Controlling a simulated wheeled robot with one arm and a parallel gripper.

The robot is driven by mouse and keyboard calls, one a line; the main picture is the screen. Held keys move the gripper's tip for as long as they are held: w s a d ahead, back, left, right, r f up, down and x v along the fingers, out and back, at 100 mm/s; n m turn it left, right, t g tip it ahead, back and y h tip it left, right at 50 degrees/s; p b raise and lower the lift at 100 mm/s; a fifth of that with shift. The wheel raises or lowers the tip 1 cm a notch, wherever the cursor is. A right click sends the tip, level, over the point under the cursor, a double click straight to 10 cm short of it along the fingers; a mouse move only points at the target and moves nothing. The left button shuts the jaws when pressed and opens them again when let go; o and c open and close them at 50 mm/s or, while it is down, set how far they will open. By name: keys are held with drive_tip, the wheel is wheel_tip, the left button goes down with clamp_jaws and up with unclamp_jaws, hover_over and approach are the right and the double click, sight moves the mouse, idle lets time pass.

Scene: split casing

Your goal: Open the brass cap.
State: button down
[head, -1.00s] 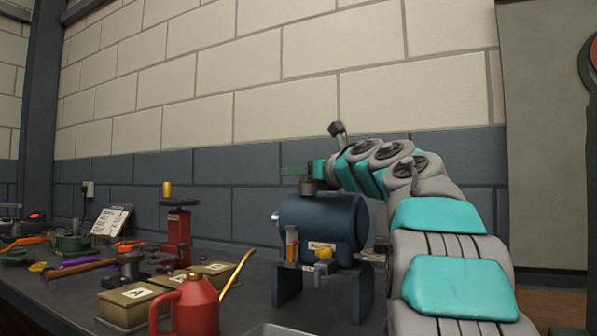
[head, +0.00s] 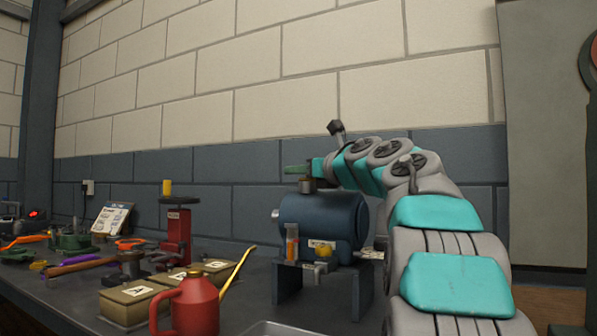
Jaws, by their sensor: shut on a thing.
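The blue cylindrical casing (head: 325,222) lies on a dark stand on the workbench, at the centre of the head view. A small brownish cap (head: 307,186) sits on top of the casing, near its left end; it looks like the brass cap. My arm reaches in from the right, and my gripper (head: 307,179) is right at this cap from above, shut on it. The fingers are small and partly hidden, so their exact hold is hard to see. The cap still appears seated on the casing, upright.
An orange-and-clear vial (head: 292,243) and a yellow knob (head: 320,265) are at the casing's front. A red oil can (head: 196,304) with a yellow spout, lettered boxes (head: 135,299) and a red stand (head: 177,233) are to the left.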

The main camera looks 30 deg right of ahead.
drive_tip(key=shift+d+r+p, duration=0.1)
drive_tip(key=shift+r+p, duration=0.05)
drive_tip(key=shift+p, duration=0.35)
drive_tip(key=shift+r+m+p, duration=0.1)
drive_tip(key=shift+m+p, duration=0.2)
drive_tip(key=shift+p, duration=0.1)
drive_tip(key=shift+d+r+m+g+p, duration=0.2)
drive_tip(key=shift+m+g+p, duration=0.25)
drive_tip(key=shift+p, duration=0.6)
drive_tip(key=shift+w+d+f+m+g+p, duration=0.1)
drive_tip(key=shift+w+d+m+g+p, duration=0.15)
drive_tip(key=shift+m, duration=0.25)
drive_tip(key=shift+f+m+g+p, duration=0.15)
drive_tip(key=shift+m+g, duration=0.15)
drive_tip(key=shift+m, duration=0.15)
drive_tip(key=shift+r+m+y, duration=0.1)
drive_tip(key=shift+m+y, duration=0.2)
drive_tip(key=shift+m, duration=0.1)
drive_tip(key=shift+w+d+r+m+g, duration=0.1)
drive_tip(key=shift+w+d+m+g, duration=0.15)
drive_tip(key=shift+m+g, duration=0.5)
drive_tip(key=c, duration=0.7)
unclamp_jaws()
drive_tip(key=shift+y, duration=0.4)
drive_tip(key=shift+s, duration=0.15)
